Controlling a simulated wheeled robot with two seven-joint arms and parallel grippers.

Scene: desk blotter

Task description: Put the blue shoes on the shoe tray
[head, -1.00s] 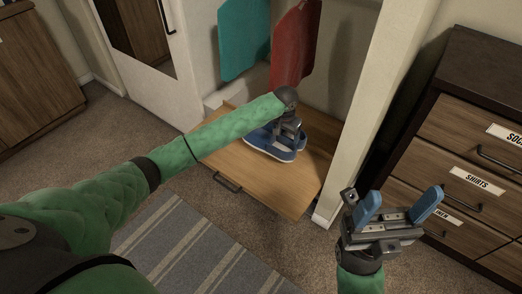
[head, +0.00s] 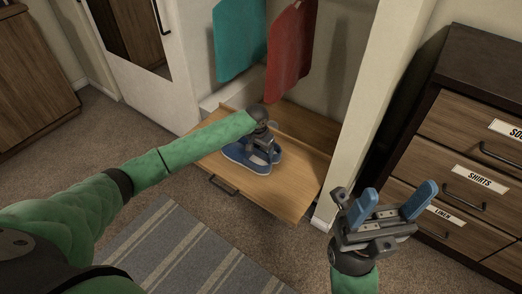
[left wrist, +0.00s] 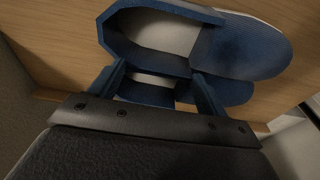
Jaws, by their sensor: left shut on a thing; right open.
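The blue shoes (head: 246,160) are together at the front left of the wooden pull-out tray (head: 295,187), close to its front edge. My left gripper (head: 265,146) reaches down from above and is shut on the blue shoes. In the left wrist view a blue shoe (left wrist: 240,48) with a pale inside fills the top, and blue material shows between the fingers (left wrist: 158,92). I cannot tell whether the shoes touch the tray or are just above it. My right gripper (head: 392,206) is open and empty, well to the right of the tray.
A teal garment (head: 239,42) and a red garment (head: 290,50) hang above the back of the tray. A white post (head: 372,110) stands at its right. A labelled drawer chest (head: 470,140) is at the right. A striped rug (head: 185,250) lies in front.

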